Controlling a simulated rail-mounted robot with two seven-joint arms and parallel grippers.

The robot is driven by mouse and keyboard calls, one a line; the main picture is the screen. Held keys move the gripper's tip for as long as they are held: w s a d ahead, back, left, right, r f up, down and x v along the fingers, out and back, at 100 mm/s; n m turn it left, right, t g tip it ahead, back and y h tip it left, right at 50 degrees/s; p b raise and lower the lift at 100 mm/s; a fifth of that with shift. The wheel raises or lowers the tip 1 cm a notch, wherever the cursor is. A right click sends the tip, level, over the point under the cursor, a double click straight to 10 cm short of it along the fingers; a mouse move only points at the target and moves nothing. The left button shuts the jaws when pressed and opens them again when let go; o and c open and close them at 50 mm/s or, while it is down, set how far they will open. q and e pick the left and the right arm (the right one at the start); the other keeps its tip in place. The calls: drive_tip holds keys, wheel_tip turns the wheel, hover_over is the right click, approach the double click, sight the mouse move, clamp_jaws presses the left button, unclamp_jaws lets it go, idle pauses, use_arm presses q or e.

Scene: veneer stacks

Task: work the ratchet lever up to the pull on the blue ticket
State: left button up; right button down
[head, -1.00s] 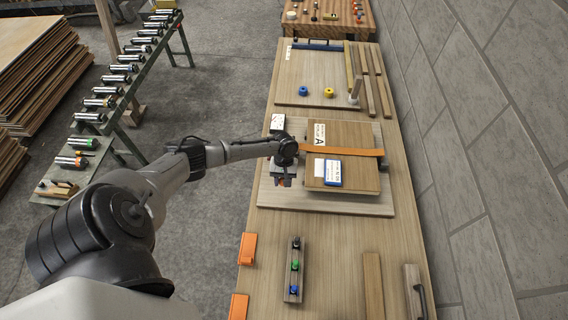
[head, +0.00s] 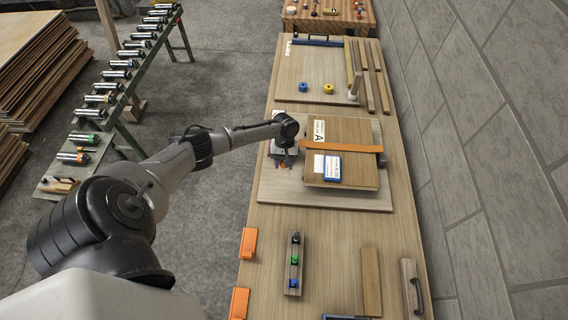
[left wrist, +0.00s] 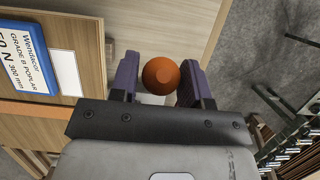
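The blue ticket (head: 327,167) is a blue-edged label on the wooden veneer stack (head: 355,178). In the left wrist view, the ticket (left wrist: 40,45) reads grade B poplar, 50 N, 300 mm. An orange strap (head: 345,149) crosses the stack. My left gripper (head: 284,160) is at the left side of the stack. In the left wrist view, an orange ball knob (left wrist: 161,76), apparently on the ratchet lever, sits between the purple fingers of the gripper (left wrist: 158,82). The fingers are apart, with a thin gap on the knob's left. The lever's shaft is hidden. My right gripper is not in view.
A white label marked A (head: 319,131) lies on the stack. Nearer on the bench are orange blocks (head: 248,243), a strip with coloured knobs (head: 293,265) and a handled board (head: 411,290). A stone wall (head: 470,150) bounds the right side.

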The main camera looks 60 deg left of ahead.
use_arm(q)
drive_tip(key=o, duration=0.4)
drive_tip(key=shift+c, duration=0.2)
drive_tip(key=p+v, duration=0.5)
drive_tip(key=v, duration=0.2)
idle(0.8)
